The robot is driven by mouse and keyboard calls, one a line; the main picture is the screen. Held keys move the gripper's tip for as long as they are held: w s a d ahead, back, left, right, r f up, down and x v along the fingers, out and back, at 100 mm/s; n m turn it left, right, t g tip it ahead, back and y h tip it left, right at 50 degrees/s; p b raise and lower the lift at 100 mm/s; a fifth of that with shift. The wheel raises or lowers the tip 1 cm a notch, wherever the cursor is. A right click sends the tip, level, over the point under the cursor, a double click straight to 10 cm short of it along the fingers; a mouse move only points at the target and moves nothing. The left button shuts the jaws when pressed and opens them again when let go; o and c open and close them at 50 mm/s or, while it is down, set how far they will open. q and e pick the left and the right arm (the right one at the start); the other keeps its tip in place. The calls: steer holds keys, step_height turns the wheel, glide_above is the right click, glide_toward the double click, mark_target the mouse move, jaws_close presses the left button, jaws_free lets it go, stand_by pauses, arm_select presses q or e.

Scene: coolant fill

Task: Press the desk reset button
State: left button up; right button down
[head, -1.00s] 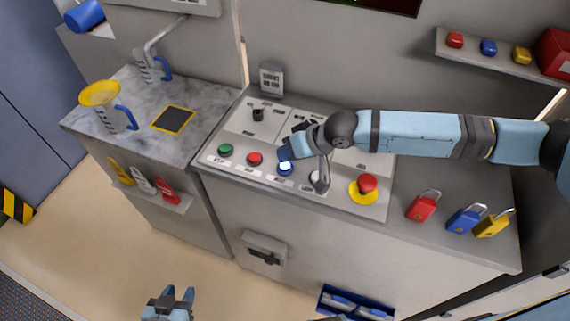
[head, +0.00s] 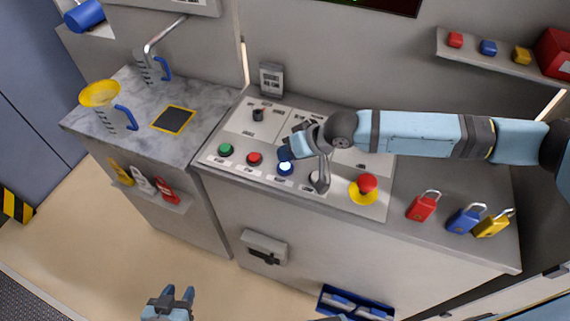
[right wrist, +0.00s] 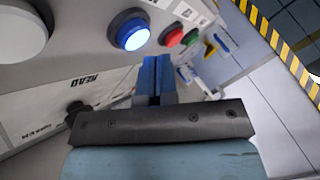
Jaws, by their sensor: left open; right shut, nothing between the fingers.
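The blue lit button (head: 286,168) is on the sloped desk panel, right of a red button (head: 255,158) and a green button (head: 225,150). It also shows glowing white-blue in the right wrist view (right wrist: 132,35). I cannot read its label. My right gripper (head: 285,153) is shut and empty, its blue fingertips just behind the blue button in the head view. In the right wrist view the shut fingers (right wrist: 155,68) lie close beside the button; I cannot tell if they touch it. My left gripper (head: 178,295) is open and empty, low in front of the desk.
Red (head: 423,206), blue (head: 466,219) and yellow (head: 492,224) padlocks lie on the right. A yellow-topped jug (head: 101,98) stands on the left counter.

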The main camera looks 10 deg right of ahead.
mark_target(287, 164)
steer(key=shift+f, duration=0.15)
steer(key=shift+f, duration=0.25)
steer(key=shift+f, duration=0.55)
stand_by(0.8)
steer(key=shift+r+p, duration=0.1)
steer(key=shift+p, duration=0.3)
steer(key=shift+r+p, duration=0.9)
steer(key=shift+p, duration=0.1)
step_height(287, 164, up, 5)
steer(key=p, duration=0.5)
